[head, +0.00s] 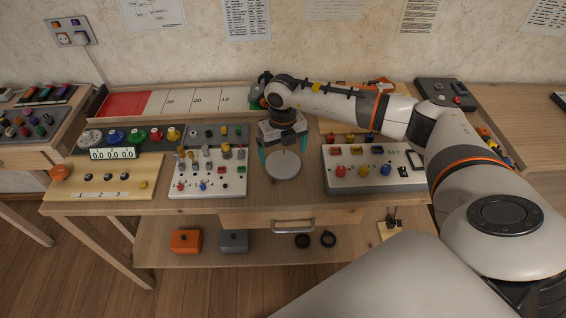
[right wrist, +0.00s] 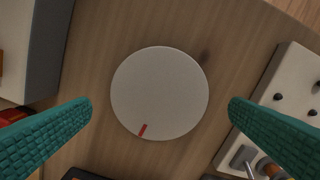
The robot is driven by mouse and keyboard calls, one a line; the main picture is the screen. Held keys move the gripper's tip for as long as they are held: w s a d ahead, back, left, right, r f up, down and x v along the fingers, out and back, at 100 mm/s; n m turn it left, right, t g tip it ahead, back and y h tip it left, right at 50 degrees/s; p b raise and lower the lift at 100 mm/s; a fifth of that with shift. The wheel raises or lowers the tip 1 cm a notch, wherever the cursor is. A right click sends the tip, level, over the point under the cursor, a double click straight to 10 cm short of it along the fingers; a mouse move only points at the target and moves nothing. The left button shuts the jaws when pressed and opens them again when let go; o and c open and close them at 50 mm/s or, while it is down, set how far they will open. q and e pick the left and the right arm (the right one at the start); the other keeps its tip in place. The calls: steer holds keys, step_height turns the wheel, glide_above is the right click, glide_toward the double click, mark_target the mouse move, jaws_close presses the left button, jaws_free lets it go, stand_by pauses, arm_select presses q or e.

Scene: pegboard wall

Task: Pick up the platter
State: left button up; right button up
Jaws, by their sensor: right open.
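The platter (head: 283,168) is a round, pale grey disc on the wooden table, between two control boards. In the right wrist view the platter (right wrist: 160,92) shows from above with a short red mark near its rim. My right gripper (head: 283,158) is open above the platter, its teal fingers on either side of it. In the right wrist view the fingertips stand left and right of the disc with clear gaps, and nothing is between them but the view of the platter. My left gripper is not in view.
A white board with knobs and switches (head: 208,182) stands left of the platter, and a white button box (head: 372,179) stands right. A drawer handle (head: 293,226) is on the table front. Orange (head: 186,241) and grey (head: 234,241) boxes sit on the lower shelf.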

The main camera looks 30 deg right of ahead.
mark_target(284, 164)
steer(key=shift+s+f, duration=0.2)
steer(key=shift+f, duration=1.6)
steer(key=c, duration=0.7)
steer(key=shift+r, duration=0.1)
